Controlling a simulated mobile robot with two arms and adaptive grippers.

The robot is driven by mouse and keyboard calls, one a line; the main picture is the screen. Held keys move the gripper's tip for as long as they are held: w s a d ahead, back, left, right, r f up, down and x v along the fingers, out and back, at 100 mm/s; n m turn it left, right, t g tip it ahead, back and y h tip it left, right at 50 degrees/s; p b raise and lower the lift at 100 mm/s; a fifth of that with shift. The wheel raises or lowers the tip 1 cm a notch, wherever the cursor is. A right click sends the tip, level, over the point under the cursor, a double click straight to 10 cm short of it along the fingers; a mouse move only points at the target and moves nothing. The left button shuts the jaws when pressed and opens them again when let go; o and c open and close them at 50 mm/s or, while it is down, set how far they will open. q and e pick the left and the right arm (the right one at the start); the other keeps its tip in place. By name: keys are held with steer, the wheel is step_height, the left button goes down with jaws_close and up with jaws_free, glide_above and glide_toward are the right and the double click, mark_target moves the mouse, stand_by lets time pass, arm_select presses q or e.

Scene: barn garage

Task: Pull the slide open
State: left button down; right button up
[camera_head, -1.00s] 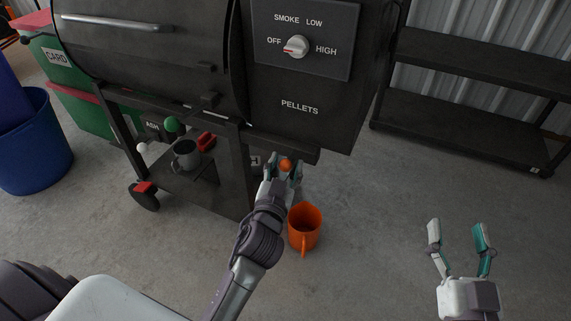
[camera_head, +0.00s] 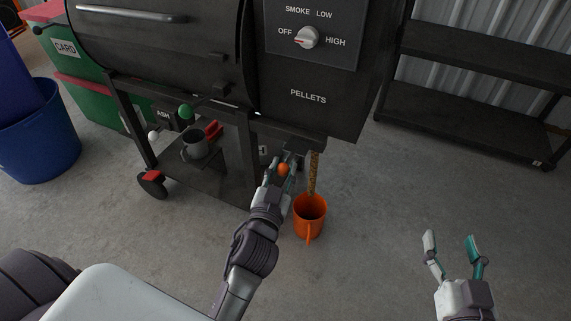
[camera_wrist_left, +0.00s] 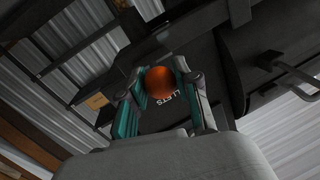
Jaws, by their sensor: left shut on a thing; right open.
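The slide's orange knob (camera_head: 283,169) is under the pellet hopper (camera_head: 310,97). My left gripper (camera_head: 284,168) is shut on this knob. In the left wrist view the knob (camera_wrist_left: 160,85) sits between the two fingers (camera_wrist_left: 162,92). A thin brown stream of pellets (camera_head: 313,173) falls from under the hopper, just right of my left gripper. It runs down into an orange mug (camera_head: 310,214) on the floor. The slide plate itself is mostly hidden behind the gripper. My right gripper (camera_head: 450,246) is open and empty over bare floor at the right.
The black grill (camera_head: 165,45) stands behind. Its lower shelf (camera_head: 222,178) holds a dark mug (camera_head: 194,144) and a red item (camera_head: 213,130). A blue bin (camera_head: 38,135) is at the left, a black rack (camera_head: 480,120) at the right.

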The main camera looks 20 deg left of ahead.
mark_target(282, 167)
arm_select(q)
steer(key=c, duration=1.2)
jaws_free()
steer(key=shift+s+f, duration=0.1)
steer(key=o, duration=0.4)
steer(key=shift+s, duration=0.1)
step_height(282, 167, up, 10)
steer(key=shift+r, duration=0.1)
